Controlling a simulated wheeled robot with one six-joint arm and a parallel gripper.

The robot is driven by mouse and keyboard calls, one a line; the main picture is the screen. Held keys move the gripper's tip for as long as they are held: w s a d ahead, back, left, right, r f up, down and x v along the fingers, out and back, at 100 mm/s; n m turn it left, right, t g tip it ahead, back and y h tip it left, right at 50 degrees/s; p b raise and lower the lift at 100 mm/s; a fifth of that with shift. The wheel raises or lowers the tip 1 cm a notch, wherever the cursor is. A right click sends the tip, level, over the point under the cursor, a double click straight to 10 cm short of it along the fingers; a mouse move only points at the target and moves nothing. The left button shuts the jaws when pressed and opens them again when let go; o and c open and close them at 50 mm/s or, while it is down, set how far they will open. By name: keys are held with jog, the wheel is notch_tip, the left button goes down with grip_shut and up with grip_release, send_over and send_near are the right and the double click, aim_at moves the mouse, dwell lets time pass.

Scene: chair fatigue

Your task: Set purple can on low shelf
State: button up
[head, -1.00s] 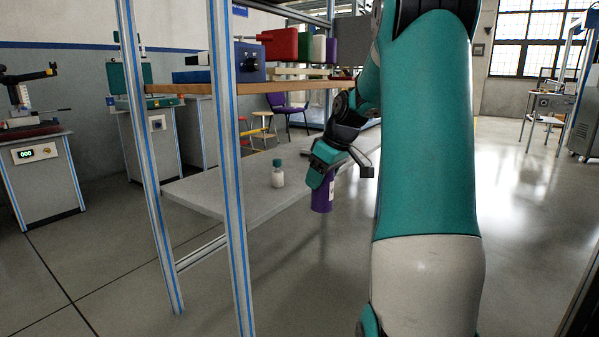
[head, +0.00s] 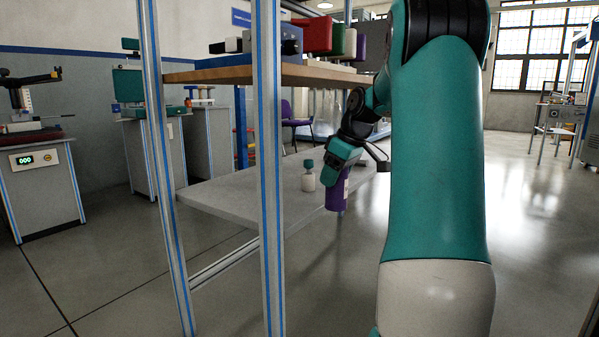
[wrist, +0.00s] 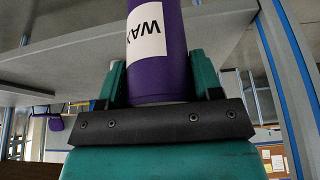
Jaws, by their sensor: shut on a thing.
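The purple can (head: 337,194) hangs upright below my gripper (head: 345,168) in the head view, just in front of the low shelf's right edge. In the wrist view the same can (wrist: 157,75) has a white label reading "WAX" and sits between the two teal fingers. My gripper (wrist: 160,85) is shut on it. The low shelf (head: 235,198) is a grey board under the wooden upper shelf. A white bottle with a teal cap (head: 308,178) stands on it, left of the can. Whether the can is over the board or beside it is hard to tell.
Blue-striped frame posts (head: 270,170) stand in front of the shelf. The wooden upper shelf (head: 230,74) carries a blue box and coloured bins above. The low shelf left of the bottle is bare. Open floor lies to the right.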

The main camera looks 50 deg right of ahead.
jog(key=w+b, duration=0.1)
jog(key=w, duration=0.4)
jog(key=w+a+f+b, duration=0.1)
jog(key=w, duration=0.4)
jog(key=w+b, duration=0.1)
jog(key=w, duration=0.4)
jog(key=shift+a+f+b, duration=0.25)
jog(key=shift+a+b, duration=0.05)
jog(key=shift+b, duration=0.1)
jog(key=shift+s, duration=0.1)
jog(key=shift+f, duration=0.1)
